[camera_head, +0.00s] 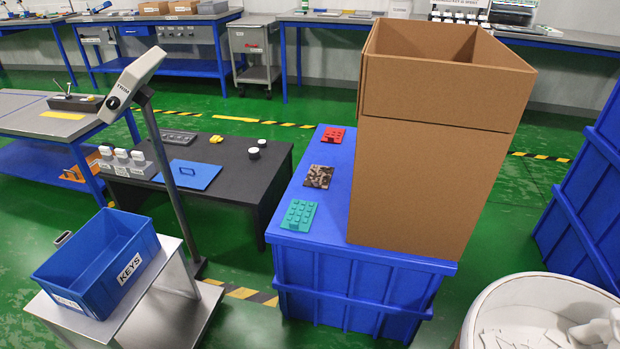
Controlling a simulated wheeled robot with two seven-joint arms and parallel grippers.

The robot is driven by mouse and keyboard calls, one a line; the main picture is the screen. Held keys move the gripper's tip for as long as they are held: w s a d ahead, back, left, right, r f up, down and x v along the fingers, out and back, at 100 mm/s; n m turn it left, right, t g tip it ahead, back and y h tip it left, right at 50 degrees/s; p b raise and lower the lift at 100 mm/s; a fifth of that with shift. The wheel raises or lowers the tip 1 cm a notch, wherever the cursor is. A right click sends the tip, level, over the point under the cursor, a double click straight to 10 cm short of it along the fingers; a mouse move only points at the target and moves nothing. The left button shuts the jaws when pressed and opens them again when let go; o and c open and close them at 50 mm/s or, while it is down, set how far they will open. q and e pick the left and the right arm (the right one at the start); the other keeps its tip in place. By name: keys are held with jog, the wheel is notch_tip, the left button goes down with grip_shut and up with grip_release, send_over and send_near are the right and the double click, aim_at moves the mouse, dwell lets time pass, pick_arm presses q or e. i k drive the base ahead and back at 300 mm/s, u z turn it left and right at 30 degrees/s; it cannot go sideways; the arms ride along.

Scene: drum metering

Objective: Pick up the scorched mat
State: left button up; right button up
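Three small flat pieces lie in a row on the blue crate's lid (335,215). The middle one is mottled brown and black and looks like the scorched mat (318,176). A red studded mat (333,135) lies beyond it and a teal studded mat (299,215) lies nearer. The three lie apart from each other, and the scorched mat is uncovered. Neither of my grippers is in view.
A tall open cardboard box (430,160) stands on the lid, right of the mats. A black table (228,150) is to the left. A blue KEYS bin (98,262) sits on a cart at front left. A round white container (545,300) is at bottom right.

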aim_at(318, 176)
jog(key=u, duration=0.55)
jog(key=i, duration=1.6)
jog(key=u, duration=0.4)
